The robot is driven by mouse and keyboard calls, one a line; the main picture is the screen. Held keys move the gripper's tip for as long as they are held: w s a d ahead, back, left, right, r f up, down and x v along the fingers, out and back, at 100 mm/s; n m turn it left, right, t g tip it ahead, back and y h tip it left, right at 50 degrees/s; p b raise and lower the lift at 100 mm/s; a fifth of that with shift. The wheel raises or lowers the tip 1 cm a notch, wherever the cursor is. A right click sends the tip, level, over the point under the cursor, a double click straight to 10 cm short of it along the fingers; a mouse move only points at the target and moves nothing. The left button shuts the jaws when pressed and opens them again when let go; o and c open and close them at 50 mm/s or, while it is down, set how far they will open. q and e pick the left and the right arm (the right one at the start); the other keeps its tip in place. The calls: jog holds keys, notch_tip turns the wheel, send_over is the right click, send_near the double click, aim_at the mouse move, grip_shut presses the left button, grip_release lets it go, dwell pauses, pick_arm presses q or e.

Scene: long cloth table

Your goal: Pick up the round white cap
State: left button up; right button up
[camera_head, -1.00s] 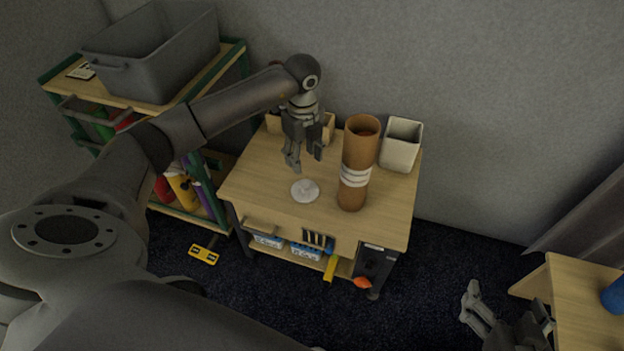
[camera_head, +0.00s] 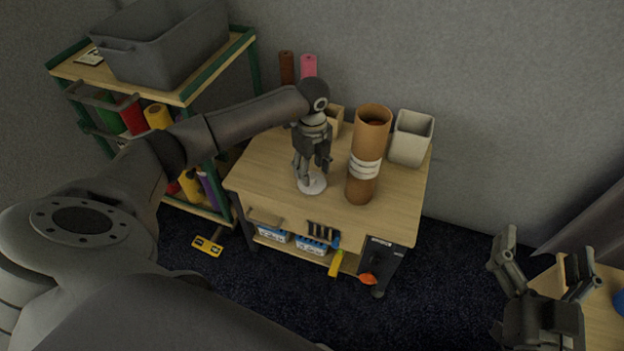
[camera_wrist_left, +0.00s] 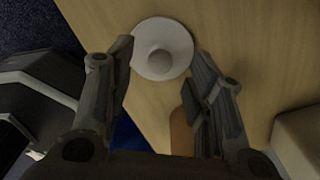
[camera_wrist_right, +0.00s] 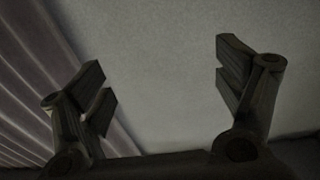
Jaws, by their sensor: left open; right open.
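The round white cap (camera_head: 313,184) lies flat on the small wooden table (camera_head: 270,180), near its middle. My left gripper (camera_head: 313,180) is just above the cap and hides part of it in the head view. In the left wrist view the cap (camera_wrist_left: 161,48) is a white disc with a round knob, ahead of the open fingertips (camera_wrist_left: 163,50) and between their lines. I cannot tell whether the fingers touch it. My right gripper (camera_head: 540,265) is open and empty at the lower right, away from the cap; its fingers also show in the right wrist view (camera_wrist_right: 165,75).
A tall brown cardboard tube (camera_head: 368,150) stands just right of the cap. A white square container (camera_head: 411,138) stands behind it, and a small wooden box (camera_head: 335,118) stands behind my left gripper. A shelf cart with a grey bin (camera_head: 165,45) is at the left. The table's front left is clear.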

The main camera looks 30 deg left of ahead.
aim_at(312, 180)
pick_arm(q)
jog(key=shift+f+b, duration=0.4)
jog(key=shift+f, duration=0.9)
pick_arm(e)
jog(key=r+t, duration=0.2)
jog(key=r, duration=0.2)
jog(key=shift+s+a+r+t+y, duration=0.2)
jog(key=shift+s+t+y, duration=0.1)
jog(key=shift+s+t, duration=0.1)
pick_arm(q)
jog(key=shift+c, duration=0.2)
jog(key=c, duration=0.9)
